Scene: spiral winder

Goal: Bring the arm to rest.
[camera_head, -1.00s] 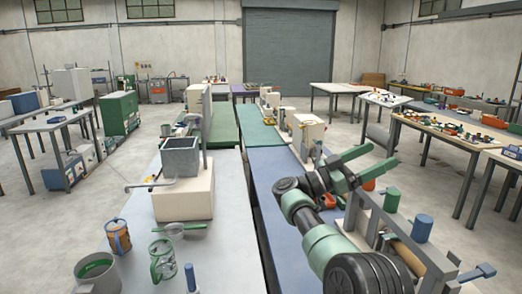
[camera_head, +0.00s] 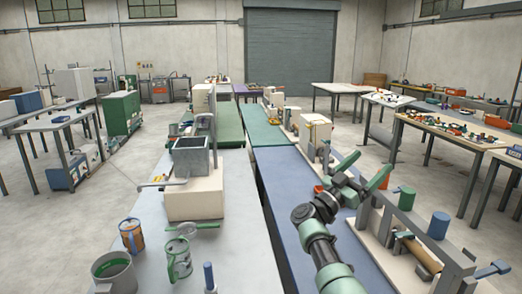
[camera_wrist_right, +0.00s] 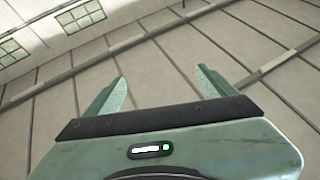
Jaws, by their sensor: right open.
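My right gripper (camera_head: 374,160) is raised above the blue table in the head view, to the left of and beyond the winder-like device. Its two green fingers are spread apart with nothing between them. The device has a grey frame (camera_head: 440,255), a wooden roller (camera_head: 418,252) and a blue crank handle (camera_head: 490,270). My left gripper is not in view.
Blue (camera_head: 438,225) and green (camera_head: 406,199) cylinders stand by the device. The left table holds a grey hopper machine (camera_head: 190,158), a green-filled mug (camera_head: 113,272) and smaller cups. A blue tabletop (camera_head: 285,185) is largely clear left of my arm.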

